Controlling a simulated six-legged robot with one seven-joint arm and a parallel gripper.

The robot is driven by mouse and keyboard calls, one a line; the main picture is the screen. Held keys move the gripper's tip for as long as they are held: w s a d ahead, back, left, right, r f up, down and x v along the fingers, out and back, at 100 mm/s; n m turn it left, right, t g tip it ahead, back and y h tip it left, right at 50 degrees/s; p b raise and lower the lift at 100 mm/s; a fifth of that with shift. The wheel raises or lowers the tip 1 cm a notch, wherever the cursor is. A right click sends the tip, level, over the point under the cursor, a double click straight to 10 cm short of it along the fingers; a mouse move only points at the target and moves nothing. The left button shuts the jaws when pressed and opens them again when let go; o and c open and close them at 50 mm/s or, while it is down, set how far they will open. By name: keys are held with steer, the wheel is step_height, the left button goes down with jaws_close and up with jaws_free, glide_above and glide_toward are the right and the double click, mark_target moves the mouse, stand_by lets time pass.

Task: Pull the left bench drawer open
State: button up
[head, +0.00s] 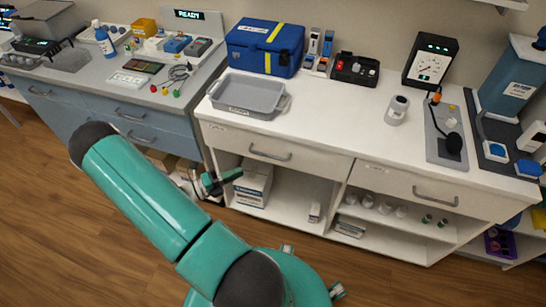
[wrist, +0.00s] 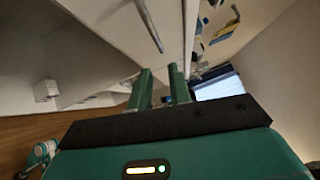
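The white bench's left drawer (head: 308,160) looks shut, with a grey bar handle (head: 270,153) across its front. In the wrist view a grey bar handle (wrist: 150,25) shows beyond and above the fingertips on a pale front. My gripper (wrist: 160,78) has its two green fingers apart with nothing seen between them. In the head view my gripper (head: 232,176) is small and partly hidden, in front of the bench's left side, lower than the handle and left of it. It does not touch the handle.
An open shelf with a white box (head: 254,184) lies under the left drawer. The right drawer (head: 400,188) has its own handle. A grey tray (head: 248,94) stands on the bench top above the left drawer. Blue-grey cabinets (head: 90,118) adjoin at left.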

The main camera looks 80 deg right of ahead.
mark_target(273, 157)
steer(key=shift+n, duration=0.3)
steer(key=x, duration=1.4)
steer(key=shift+d+f, duration=0.2)
steer(key=shift+d, duration=0.05)
jaws_close()
